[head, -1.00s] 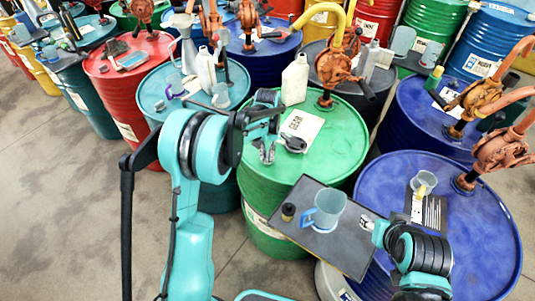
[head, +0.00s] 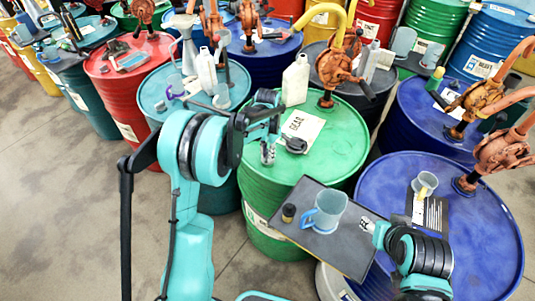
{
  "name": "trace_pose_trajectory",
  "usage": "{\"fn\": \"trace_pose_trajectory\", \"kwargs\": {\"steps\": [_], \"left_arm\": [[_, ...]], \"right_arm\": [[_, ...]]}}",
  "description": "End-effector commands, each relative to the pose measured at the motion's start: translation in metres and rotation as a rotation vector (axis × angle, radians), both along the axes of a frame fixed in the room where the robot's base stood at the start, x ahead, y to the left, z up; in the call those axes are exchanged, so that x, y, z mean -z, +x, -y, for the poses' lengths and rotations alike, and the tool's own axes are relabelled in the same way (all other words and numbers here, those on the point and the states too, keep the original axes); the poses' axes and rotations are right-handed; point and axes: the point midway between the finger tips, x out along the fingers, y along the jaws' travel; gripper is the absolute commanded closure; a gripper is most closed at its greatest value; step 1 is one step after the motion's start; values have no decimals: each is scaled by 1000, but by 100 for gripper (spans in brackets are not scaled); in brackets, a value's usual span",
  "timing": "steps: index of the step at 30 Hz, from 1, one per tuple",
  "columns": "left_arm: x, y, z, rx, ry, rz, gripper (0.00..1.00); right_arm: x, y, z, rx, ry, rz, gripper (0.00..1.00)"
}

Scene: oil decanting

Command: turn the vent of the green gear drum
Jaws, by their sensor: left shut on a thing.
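The green gear drum (head: 335,155) stands in the middle, with a white "GEAR" label sheet (head: 302,125) on its lid. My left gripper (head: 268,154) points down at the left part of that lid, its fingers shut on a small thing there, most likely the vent. The fingers hide the vent, so I cannot tell how it is turned. A dark round cap-like object (head: 295,145) lies on the lid just right of the fingers. My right gripper (head: 368,226) is at the right edge of a dark tray (head: 350,260); its fingers are too small to read.
A blue jug (head: 326,212) and a small dark bottle (head: 288,212) stand on the tray. A white bottle (head: 295,80) and a rusty hand pump (head: 334,70) stand at the green drum's back. A blue drum (head: 470,235) is at right. Open floor lies left.

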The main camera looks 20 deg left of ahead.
Motion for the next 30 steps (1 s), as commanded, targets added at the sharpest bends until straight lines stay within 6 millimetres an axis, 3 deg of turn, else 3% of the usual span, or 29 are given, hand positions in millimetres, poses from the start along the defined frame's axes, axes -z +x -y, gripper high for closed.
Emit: {"fn": "trace_pose_trajectory", "kwargs": {"steps": [8, 9, 11, 12, 23, 30], "left_arm": [[0, 0, 0, 2, 1, 0, 100], [0, 0, 0, 2, 1, 0, 84], [0, 0, 0, 2, 1, 0, 68], [0, 0, 0, 1, 1, 0, 66], [-6, 0, 0, 1, 0, 0, 66], [-49, 0, 0, 1, 0, 0, 66]], "right_arm": [[0, 0, 0, 0, 0, 0, 53], [0, 0, 0, 0, 0, 0, 53], [0, 0, 0, 0, 0, 0, 53], [0, 0, 0, 0, 0, 0, 53], [0, 0, 0, 0, 0, 0, 53], [0, 0, 0, 0, 0, 0, 53]]}}
